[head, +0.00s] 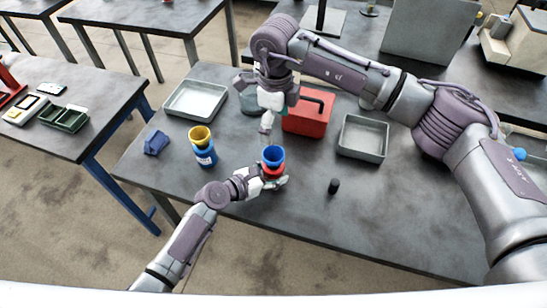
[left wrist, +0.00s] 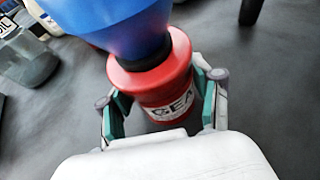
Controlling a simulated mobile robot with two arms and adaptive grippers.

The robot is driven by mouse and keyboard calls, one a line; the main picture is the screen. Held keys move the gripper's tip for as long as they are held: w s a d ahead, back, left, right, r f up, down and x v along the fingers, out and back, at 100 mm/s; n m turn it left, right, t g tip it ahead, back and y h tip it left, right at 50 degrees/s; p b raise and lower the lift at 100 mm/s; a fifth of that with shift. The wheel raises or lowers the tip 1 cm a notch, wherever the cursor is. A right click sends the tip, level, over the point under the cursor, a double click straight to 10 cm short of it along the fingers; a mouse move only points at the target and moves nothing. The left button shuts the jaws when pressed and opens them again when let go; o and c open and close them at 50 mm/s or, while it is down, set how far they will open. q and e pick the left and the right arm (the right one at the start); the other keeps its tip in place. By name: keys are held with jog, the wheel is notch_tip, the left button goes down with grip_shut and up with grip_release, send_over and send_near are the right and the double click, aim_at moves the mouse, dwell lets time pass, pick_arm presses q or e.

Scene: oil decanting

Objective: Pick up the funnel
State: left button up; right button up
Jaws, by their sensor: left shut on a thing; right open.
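A blue funnel (head: 273,153) sits in the top of a red bottle (head: 272,170) near the table's front edge. The left wrist view shows the funnel (left wrist: 118,22) and the labelled bottle (left wrist: 165,85) close up. My left gripper (head: 272,182) is shut on the red bottle; its fingers (left wrist: 160,112) lie on both sides of it. My right gripper (head: 267,122) is open and empty, behind the blue funnel and apart from it. A yellow funnel (head: 199,133) stands on a blue bottle (head: 205,157) to the left.
A red toolbox (head: 303,122) and a grey tray (head: 363,153) stand to the right. Another tray (head: 195,112) is at the back left. A small black cylinder (head: 334,186) and a crumpled blue cloth (head: 156,142) lie on the table (head: 380,215). The front right is mostly clear.

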jog(key=n, duration=0.1)
send_over(273, 153)
jog(key=shift+n, duration=0.3)
jog(key=f, duration=0.6)
jog(key=shift+s+d, duration=0.1)
jog(key=shift+d, duration=0.15)
jog(key=shift+a+f, duration=0.2)
jog(key=shift+f, duration=2.95)
jog(key=c, duration=1.1)
notch_tip(273, 153, up, 10)
jog(key=shift+r, duration=0.1)
pick_arm(q)
jog(key=o, duration=1.5)
